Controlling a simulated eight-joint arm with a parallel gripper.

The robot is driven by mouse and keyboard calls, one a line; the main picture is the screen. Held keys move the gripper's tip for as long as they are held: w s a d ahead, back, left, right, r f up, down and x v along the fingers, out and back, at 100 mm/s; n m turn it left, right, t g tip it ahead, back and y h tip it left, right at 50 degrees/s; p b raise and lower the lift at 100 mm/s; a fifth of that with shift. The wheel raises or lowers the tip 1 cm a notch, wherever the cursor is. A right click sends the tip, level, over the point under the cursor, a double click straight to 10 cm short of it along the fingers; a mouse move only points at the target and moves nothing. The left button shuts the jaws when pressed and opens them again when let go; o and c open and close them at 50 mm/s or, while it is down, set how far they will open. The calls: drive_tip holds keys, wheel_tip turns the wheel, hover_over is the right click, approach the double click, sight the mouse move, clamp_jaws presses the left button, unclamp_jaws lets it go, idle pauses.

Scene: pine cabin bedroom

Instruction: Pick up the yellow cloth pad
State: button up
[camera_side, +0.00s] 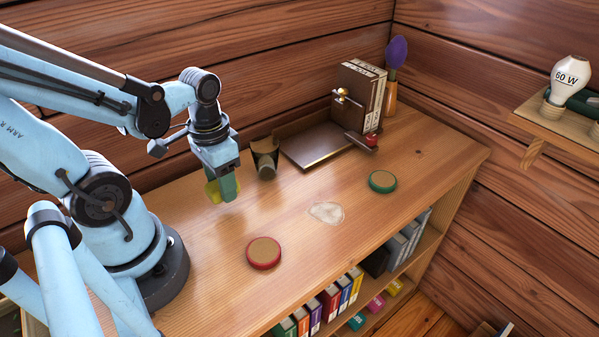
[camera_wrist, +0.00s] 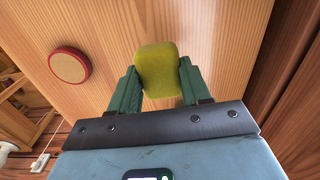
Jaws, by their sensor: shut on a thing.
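The yellow cloth pad (camera_wrist: 160,75) is a rounded yellow-green block. In the wrist view it sits between the two green fingers of my gripper (camera_wrist: 158,92), which is shut on it. The pad appears held above the wood; the exact height is hard to tell.
A red-rimmed disc (camera_side: 263,253), a green-rimmed disc (camera_side: 382,181) and a pale, clear patch (camera_side: 327,212) lie on the shelf top (camera_side: 300,235). A dark holder (camera_side: 264,160) stands just right of my gripper. A brown tray (camera_side: 318,148) and books (camera_side: 361,95) are behind.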

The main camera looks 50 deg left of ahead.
drive_tip(key=s+d+r, duration=0.3)
drive_tip(key=d+r, duration=0.3)
drive_tip(key=d, duration=0.5)
drive_tip(key=shift+r, duration=0.35)
drive_tip(key=shift+s, duration=0.1)
